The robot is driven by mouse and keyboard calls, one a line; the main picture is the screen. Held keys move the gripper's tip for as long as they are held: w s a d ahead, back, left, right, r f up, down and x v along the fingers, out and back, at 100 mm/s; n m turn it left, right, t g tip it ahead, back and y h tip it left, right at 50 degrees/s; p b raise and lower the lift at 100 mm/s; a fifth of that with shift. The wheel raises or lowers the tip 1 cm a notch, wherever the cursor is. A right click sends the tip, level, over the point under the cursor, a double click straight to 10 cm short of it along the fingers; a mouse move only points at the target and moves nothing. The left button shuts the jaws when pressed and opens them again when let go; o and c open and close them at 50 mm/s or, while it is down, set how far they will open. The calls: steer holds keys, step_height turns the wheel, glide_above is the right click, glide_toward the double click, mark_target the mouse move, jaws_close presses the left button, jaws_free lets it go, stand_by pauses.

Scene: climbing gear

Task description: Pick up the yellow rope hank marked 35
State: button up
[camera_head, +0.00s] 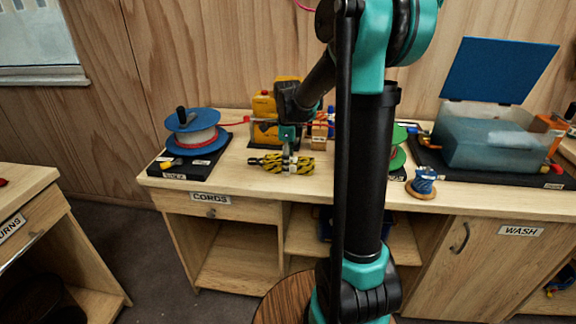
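A yellow and black rope hank (304,166) lies on the wooden counter left of the middle; no number on it is legible at this size. My gripper (288,161) points down right over the hank, with its fingertips at the hank's middle. The fingers are small and overlap the hank, so I cannot tell whether they are open around it or shut on it. The hank looks level and at the counter surface.
A blue-rimmed spool (196,123) stands on a black base to the left. A yellow box-like device (264,108) is behind the hank. A small blue spool (424,179) and an open blue-lidded tub (485,142) stand to the right. My arm hides part of the counter.

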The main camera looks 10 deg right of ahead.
steer(key=c, duration=1.3)
steer(key=shift+o, duration=0.2)
steer(key=shift+r, duration=0.15)
